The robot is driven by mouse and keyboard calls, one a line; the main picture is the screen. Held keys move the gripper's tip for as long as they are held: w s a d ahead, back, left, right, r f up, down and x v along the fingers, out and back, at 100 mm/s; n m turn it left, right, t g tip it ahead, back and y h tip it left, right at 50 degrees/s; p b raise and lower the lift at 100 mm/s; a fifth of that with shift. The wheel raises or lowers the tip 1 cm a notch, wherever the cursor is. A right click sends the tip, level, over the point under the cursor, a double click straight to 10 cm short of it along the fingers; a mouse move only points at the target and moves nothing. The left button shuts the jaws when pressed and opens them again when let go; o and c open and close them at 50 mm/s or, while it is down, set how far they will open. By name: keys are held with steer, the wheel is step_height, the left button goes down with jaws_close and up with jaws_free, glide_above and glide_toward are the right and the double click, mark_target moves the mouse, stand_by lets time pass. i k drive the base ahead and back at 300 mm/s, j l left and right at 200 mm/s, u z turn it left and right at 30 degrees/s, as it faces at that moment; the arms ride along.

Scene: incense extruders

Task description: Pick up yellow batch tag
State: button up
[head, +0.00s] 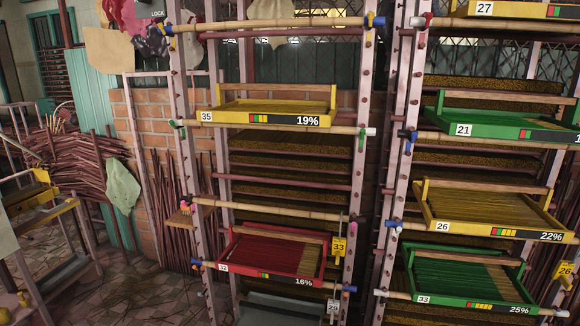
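A yellow batch tag marked 33 (339,247) hangs from the rack post at the right of the middle bay, beside the red tray. A second yellow tag marked 26 (565,272) hangs at the far right edge of the head view. A white tag marked 29 (333,308) hangs below the first yellow tag, near the bottom edge. My gripper is not in view.
Pink rack posts (363,150) and bamboo poles (285,210) frame the trays. A red tray (232,270) marked 32 sits left of tag 33; a green tray (414,298) marked 33 sits right. Incense bundles lean at left. Patterned floor (110,280) shows lower left.

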mark_target(338, 249)
steer(key=j+z, duration=0.4)
steer(key=j, duration=0.15)
steer(key=j+z, duration=0.4)
steer(key=j, duration=0.2)
steer(key=k+j+z, duration=0.1)
steer(key=j+z, duration=0.3)
steer(key=j, duration=0.15)
steer(key=k+j+z, duration=0.2)
steer(key=j+z, duration=0.15)
steer(key=j, duration=0.2)
